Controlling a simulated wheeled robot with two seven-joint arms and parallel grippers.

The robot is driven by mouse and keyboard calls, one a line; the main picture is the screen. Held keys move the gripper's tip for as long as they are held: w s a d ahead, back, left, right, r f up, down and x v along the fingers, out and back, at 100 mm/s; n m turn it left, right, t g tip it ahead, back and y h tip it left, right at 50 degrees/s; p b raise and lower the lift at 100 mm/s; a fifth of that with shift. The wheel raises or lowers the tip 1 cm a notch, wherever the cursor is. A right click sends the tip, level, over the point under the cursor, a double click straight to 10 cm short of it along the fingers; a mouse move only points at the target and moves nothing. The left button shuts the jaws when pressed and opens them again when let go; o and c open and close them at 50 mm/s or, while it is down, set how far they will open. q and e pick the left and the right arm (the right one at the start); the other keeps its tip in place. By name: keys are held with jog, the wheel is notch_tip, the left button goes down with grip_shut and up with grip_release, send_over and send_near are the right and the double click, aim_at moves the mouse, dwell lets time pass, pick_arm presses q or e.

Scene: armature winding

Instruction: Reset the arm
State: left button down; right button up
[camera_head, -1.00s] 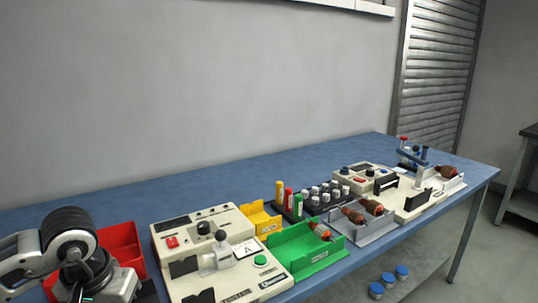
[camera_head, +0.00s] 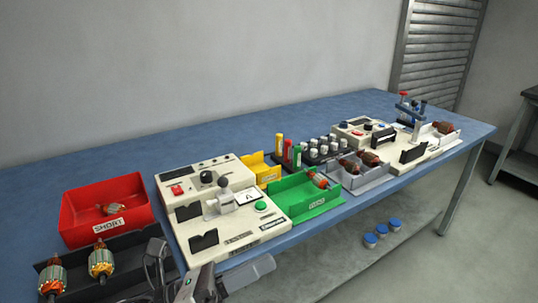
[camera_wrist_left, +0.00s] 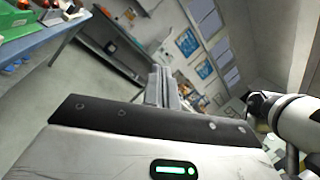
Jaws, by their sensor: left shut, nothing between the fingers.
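My left gripper (camera_head: 155,258) is low at the bottom edge of the head view, in front of the table, beside the dark tray. Part of it is cut off by the frame. In the left wrist view its fingers (camera_wrist_left: 160,86) are together with nothing held, pointing out over the floor and away from the table. My right gripper is not in view. The dark tray (camera_head: 127,260) holds two copper armatures, one on the left (camera_head: 53,274) and one on the right (camera_head: 101,261).
A white tester (camera_head: 248,225) stands right of the bin. Beyond it are a yellow bin (camera_head: 267,172), a green tray (camera_head: 292,203) with an armature, a grey tray (camera_head: 352,187) with two armatures, and a second tester (camera_head: 418,158). The blue tabletop (camera_head: 150,152) is clear behind them.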

pick_arm(q)
jog(key=w+a+f+n+t+y, duration=0.2)
jog(key=a+f+n+t+y, duration=0.25)
jog(key=n, duration=0.75)
jog(key=w+a+f+n+t+y, duration=0.1)
jog(key=a+f+n+t+y, duration=0.35)
jog(key=n, duration=0.75)
jog(key=s+a+f+n+g+y, duration=0.1)
jog(key=s+f+n+g+y, duration=0.2)
jog(key=s+f+n, duration=0.2)
jog(key=s+a+f+n+g+y, duration=0.2)
jog(key=s+f+n+g+y, duration=0.1)
jog(key=f+n, duration=0.8)
jog(key=shift+s+a+f+y, duration=0.15)
jog(key=shift+s+y, duration=0.65)
jog(key=shift+s, duration=0.05)
